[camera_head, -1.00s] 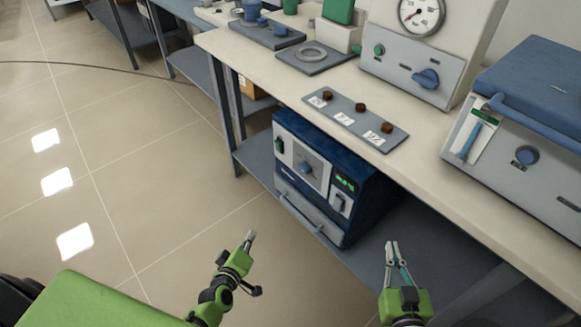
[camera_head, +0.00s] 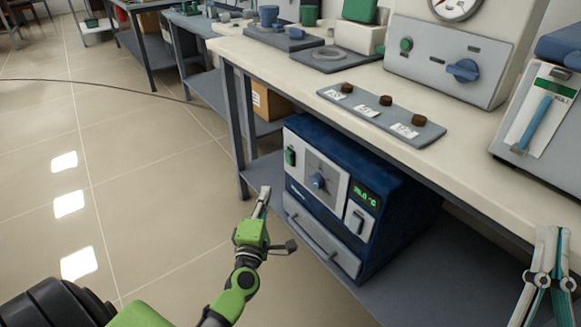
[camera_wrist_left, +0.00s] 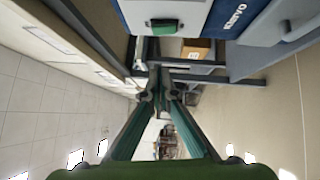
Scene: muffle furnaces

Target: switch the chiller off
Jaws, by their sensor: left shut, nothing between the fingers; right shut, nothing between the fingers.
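The chiller (camera_head: 376,160) is a dark blue box with a pale front panel, standing on the lower shelf under the bench. Its green display (camera_head: 366,198) is lit. The panel has a green switch (camera_head: 290,156) at upper left, a blue knob (camera_head: 318,181) and a pale rocker switch (camera_head: 357,218). The left wrist view shows the green switch (camera_wrist_left: 166,24) at the top. My left gripper (camera_head: 264,195) is shut and empty, in front of the chiller's left side, below the green switch and apart from it. My right gripper (camera_head: 553,236) is shut and empty at the lower right.
The bench top (camera_head: 460,152) overhangs the chiller. A bench leg (camera_head: 240,130) stands to its left. A handled drawer front (camera_head: 318,240) is below the panel. A tray with several brown knobs (camera_head: 385,101) lies on the bench.

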